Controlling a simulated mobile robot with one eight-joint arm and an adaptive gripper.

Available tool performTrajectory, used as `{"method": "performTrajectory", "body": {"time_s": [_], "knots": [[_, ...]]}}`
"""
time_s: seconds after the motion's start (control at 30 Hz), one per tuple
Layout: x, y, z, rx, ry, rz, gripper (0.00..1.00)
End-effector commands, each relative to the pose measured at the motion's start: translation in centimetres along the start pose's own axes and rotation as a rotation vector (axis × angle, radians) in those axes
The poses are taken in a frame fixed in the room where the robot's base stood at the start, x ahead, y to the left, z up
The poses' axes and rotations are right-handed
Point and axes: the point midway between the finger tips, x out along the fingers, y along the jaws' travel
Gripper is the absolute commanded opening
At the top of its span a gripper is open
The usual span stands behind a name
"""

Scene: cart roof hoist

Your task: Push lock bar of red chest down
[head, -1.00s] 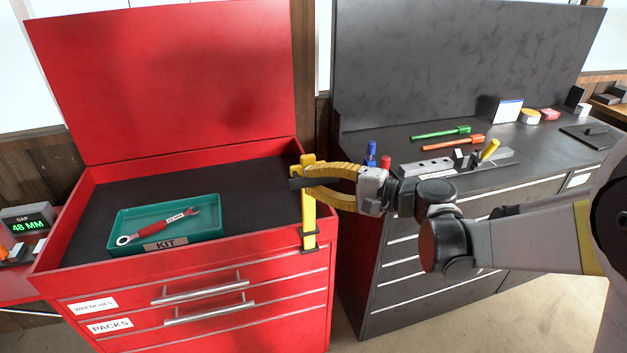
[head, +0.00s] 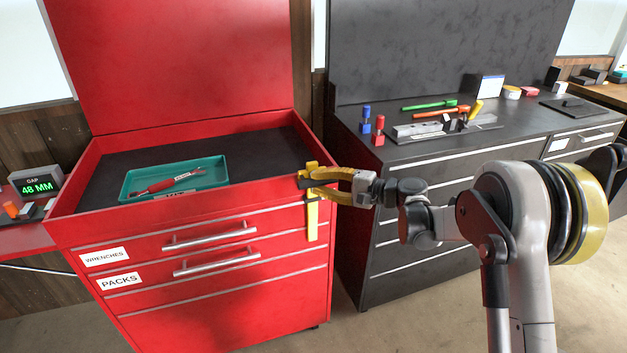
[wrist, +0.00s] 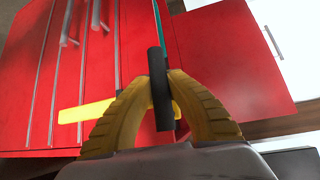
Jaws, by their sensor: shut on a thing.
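The red chest (head: 85,227) stands at left with its lid raised. Its yellow lock bar (head: 312,222) is upright at the front right corner, its lower end in front of the upper drawers and its top a little above the rim. My gripper (head: 316,173) is shut on the lock bar's dark handle near the bar's top. The wrist view shows the dark handle (wrist: 160,88) between the yellow fingers, and the yellow bar (wrist: 88,111) along the red front. The fingers hide part of the bar.
A teal kit tray (head: 215,172) with a red-handled wrench (head: 165,184) sits inside the chest. The black chest (head: 350,215) stands close on the right, with markers and small parts on top. A gap display (head: 38,187) reads 48 MM at far left.

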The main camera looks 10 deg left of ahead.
Motion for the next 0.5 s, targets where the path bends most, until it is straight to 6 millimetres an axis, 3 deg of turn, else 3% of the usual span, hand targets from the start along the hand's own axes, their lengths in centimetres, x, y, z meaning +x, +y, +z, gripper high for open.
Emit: {"method": "performTrajectory", "body": {"time_s": [0.03,0.2,0.5], "knots": [[0.4,1.5,0.0,0.000,-0.007,0.001,0.00],[0.7,3.9,-0.4,0.000,-0.008,0.000,0.00],[0.9,5.2,-0.5,0.000,-0.007,0.001,0.00]]}}
